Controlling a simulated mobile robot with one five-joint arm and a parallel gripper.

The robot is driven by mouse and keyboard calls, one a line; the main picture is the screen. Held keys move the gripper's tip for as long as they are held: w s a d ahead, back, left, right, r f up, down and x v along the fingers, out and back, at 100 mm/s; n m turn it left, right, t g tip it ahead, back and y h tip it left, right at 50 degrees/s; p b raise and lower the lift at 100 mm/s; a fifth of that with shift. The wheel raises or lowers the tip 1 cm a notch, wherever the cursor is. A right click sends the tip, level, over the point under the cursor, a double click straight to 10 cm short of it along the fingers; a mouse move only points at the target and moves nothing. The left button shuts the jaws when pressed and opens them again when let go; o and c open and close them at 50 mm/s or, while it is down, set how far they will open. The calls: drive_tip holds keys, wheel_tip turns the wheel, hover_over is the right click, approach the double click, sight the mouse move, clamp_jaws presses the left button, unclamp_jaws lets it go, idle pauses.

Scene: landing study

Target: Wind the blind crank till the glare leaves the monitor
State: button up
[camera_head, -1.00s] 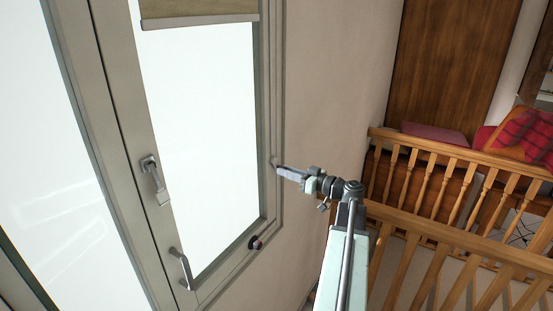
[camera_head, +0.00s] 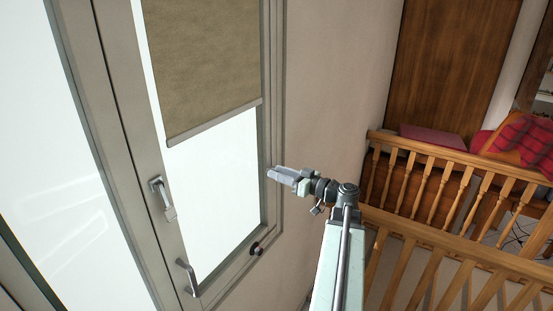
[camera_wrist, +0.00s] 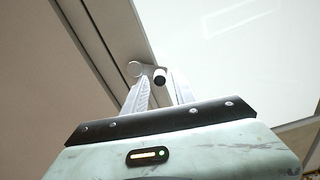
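The tan roller blind (camera_head: 205,65) hangs over the upper half of the right window pane, its bottom bar sloping across the glass. Bright bare glass (camera_head: 215,200) shows below it. My gripper (camera_head: 270,173) is at the right side of the window frame. In the wrist view, my gripper's fingers (camera_wrist: 160,88) stand either side of a small dark-ended knob (camera_wrist: 160,77), apparently the crank's handle, and seem closed on it. A pale round piece (camera_wrist: 134,69) lies just left of the knob. In the head view my gripper hides the crank. No monitor is in view.
Two window handles (camera_head: 163,198) and (camera_head: 187,277) stick out from the frame at left. A dark knob (camera_head: 255,249) is on the lower frame. A wooden railing (camera_head: 440,160) stands right of my arm, with red cushions (camera_head: 520,135) behind. Plain wall (camera_head: 335,80) lies between.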

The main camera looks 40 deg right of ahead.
drive_tip(key=shift+f, duration=0.15)
drive_tip(key=v, duration=0.6)
idle(0.4)
idle(0.4)
